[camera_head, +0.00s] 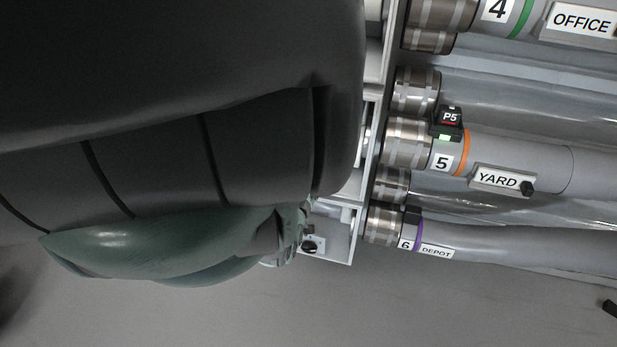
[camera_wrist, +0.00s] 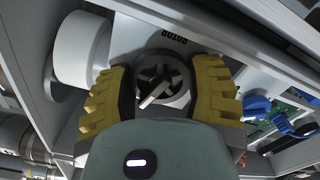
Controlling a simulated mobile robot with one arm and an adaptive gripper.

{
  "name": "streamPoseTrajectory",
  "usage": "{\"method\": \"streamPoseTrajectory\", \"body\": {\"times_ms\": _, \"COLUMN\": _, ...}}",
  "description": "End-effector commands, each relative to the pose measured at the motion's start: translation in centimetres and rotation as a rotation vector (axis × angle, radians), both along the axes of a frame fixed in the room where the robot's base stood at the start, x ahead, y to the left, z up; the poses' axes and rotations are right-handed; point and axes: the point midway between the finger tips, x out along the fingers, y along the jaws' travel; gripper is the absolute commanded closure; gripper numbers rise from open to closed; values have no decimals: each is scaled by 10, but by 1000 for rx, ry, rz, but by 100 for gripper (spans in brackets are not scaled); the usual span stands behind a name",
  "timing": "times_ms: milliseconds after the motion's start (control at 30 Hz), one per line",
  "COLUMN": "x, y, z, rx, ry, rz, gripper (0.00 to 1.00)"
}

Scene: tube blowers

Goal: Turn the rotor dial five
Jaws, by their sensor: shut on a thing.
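In the wrist view, the rotor dial (camera_wrist: 163,80) is a round dark knob with a light pointer line running diagonally across its face. It sits on a pale panel under an upside-down label (camera_wrist: 170,37) that appears to read ROTOR. My gripper (camera_wrist: 162,70) has its yellow ridged fingers on both sides of the dial and is shut on it. In the head view, tube 5 (camera_head: 518,160) carries an orange band, a YARD plate and a black P5 box (camera_head: 449,121) with a green light. My arm hides the dial and the fingers there.
Tube 4 (camera_head: 534,15), marked OFFICE, runs above tube 5, and tube 6 (camera_head: 500,250), marked DEPOT, below it. A white cylinder (camera_wrist: 80,48) stands left of the dial in the wrist view. Blue parts (camera_wrist: 256,106) and metal rails lie to the right.

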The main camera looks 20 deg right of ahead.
Motion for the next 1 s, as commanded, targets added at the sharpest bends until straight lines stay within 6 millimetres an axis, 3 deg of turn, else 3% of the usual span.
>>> {"method": "streamPoseTrajectory", "body": {"times_ms": 233, "x": 0, "y": 0, "z": 0, "rx": 1, "ry": 1, "rz": 0, "gripper": 82}}
{"method": "streamPoseTrajectory", "body": {"times_ms": 267, "x": 0, "y": 0, "z": 0, "rx": 1, "ry": 1, "rz": 0, "gripper": 41}}
{"method": "streamPoseTrajectory", "body": {"times_ms": 533, "x": 0, "y": 0, "z": 0, "rx": 2, "ry": 1, "rz": 0, "gripper": 13}}
{"method": "streamPoseTrajectory", "body": {"times_ms": 1000, "x": 0, "y": 2, "z": -2, "rx": 15, "ry": -2, "rz": 5, "gripper": 13}}
